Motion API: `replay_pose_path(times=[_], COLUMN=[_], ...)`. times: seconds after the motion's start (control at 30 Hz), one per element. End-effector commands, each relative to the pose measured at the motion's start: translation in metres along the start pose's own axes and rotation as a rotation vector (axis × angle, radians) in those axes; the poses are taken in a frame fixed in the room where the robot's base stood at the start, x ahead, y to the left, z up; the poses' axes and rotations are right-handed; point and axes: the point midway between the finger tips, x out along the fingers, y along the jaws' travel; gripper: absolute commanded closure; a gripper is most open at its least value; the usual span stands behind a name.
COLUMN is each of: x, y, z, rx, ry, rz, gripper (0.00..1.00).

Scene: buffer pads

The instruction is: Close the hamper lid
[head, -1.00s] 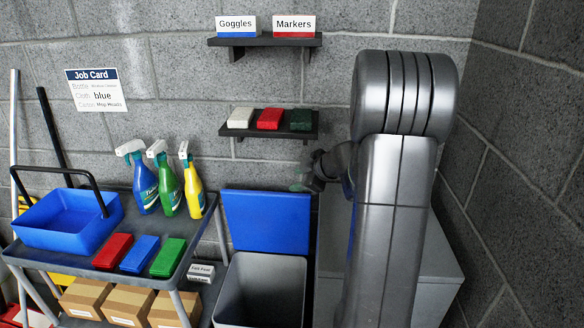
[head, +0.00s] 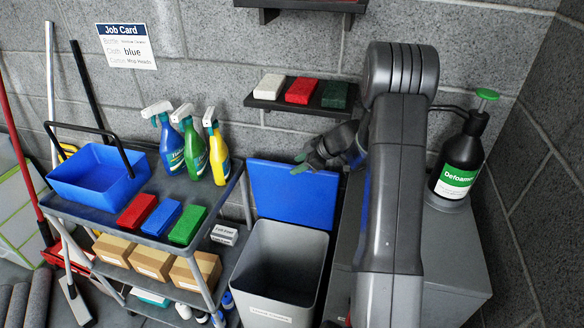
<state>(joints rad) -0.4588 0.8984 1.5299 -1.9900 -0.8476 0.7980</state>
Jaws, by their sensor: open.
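The hamper (head: 252,288) is a grey open-topped bin standing right of the cart. Its blue lid (head: 292,198) stands raised, tilted back towards the wall behind the opening. My gripper (head: 304,164) is at the upper right part of the lid, in front of or just above its top edge. I cannot tell whether it touches the lid. It is open and holds nothing that I can see. My arm hides part of the area right of the hamper.
A cart (head: 223,196) on the left holds a blue caddy (head: 98,180), spray bottles (head: 194,150), coloured cloths and boxes. A shelf (head: 296,108) hangs above the lid. A Defoamer bottle (head: 458,165) stands on a grey cabinet (head: 455,255) at right.

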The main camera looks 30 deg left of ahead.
Motion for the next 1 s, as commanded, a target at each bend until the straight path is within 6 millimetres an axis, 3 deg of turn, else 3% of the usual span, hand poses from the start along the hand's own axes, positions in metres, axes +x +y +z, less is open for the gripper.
replay_pose_path(times=[0.1,0.23,0.63,0.83,1.0], x=[0.021,0.034,0.041,0.041,0.04], y=[0.0,0.0,0.0,0.0,0.0], z=[0.0,0.0,0.0,0.0,0.0], rx=[0.0,-0.001,0.0,0.0,0.0], ry=[0.0,-0.001,-0.001,-0.001,-0.001], rz=[-0.002,0.001,0.002,0.002,0.002], gripper=[0.57,0.57,0.57,0.97,1.0])
